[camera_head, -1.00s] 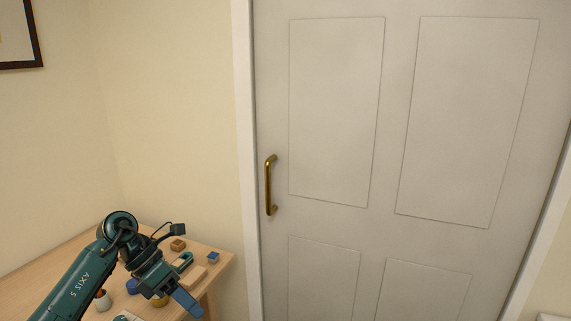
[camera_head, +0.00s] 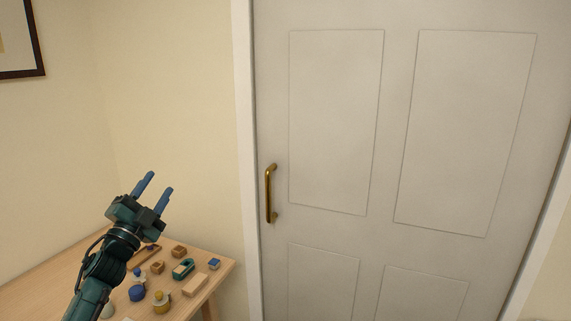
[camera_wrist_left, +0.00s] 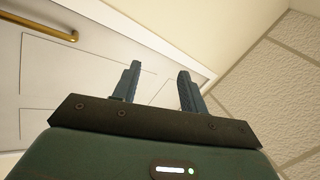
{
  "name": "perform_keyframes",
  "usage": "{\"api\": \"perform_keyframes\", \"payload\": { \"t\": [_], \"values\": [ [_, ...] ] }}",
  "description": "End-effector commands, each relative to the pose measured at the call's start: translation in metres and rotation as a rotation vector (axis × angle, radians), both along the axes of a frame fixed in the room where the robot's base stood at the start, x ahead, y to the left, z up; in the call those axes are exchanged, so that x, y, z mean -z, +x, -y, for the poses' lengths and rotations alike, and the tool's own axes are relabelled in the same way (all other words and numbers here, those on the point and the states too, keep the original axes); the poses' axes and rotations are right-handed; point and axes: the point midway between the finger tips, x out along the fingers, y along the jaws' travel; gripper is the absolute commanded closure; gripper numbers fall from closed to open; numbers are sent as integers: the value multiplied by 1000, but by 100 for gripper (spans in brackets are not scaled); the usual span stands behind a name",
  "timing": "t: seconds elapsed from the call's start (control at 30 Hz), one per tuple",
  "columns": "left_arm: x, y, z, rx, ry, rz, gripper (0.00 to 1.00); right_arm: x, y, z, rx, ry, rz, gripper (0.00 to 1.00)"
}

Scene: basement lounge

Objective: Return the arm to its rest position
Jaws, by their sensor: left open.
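My left gripper (camera_head: 156,194) is raised above the wooden table at the lower left in the head view. Its two blue fingers point up, are spread apart and hold nothing. In the left wrist view the fingers (camera_wrist_left: 157,88) are also apart with empty space between them. The left wrist camera looks up past them to the door and the ceiling. My right gripper is in none of the views.
The wooden table (camera_head: 46,287) holds several small items, including a teal tape dispenser (camera_head: 183,269), a blue round object (camera_head: 137,293) and a wooden block (camera_head: 195,286). A white panelled door (camera_head: 400,150) with a brass handle (camera_head: 269,193) is shut on the right. A framed picture (camera_head: 20,45) hangs upper left.

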Motion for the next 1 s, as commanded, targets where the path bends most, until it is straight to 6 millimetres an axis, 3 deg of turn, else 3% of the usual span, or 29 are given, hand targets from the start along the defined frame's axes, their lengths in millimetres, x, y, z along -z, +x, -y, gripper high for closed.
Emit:
{"api": "perform_keyframes", "payload": {
  "t": [0.1,0.23,0.4,0.47,0.67,0.77,0.87,1.0],
  "values": [
    [22,15,-35,-85,-270,-171,57,7,-1,2,0,-17,-11,100],
    [55,24,-57,-143,-512,-349,57,13,-2,4,-2,-34,-18,100],
    [102,25,-66,-191,-770,-582,57,20,-3,6,-3,-52,-30,100],
    [130,11,-51,-180,-754,-616,57,20,-3,6,-3,-51,-28,100],
    [202,-37,-10,-148,-740,-728,57,20,-3,6,-3,-50,-28,100],
    [243,-73,15,-128,-742,-801,57,19,-3,6,-3,-50,-28,100],
    [284,-122,44,-104,-754,-887,57,19,-3,6,-3,-50,-28,100],
    [333,-208,87,-72,-791,-1021,57,19,-3,6,-3,-50,-28,100]
  ]
}}
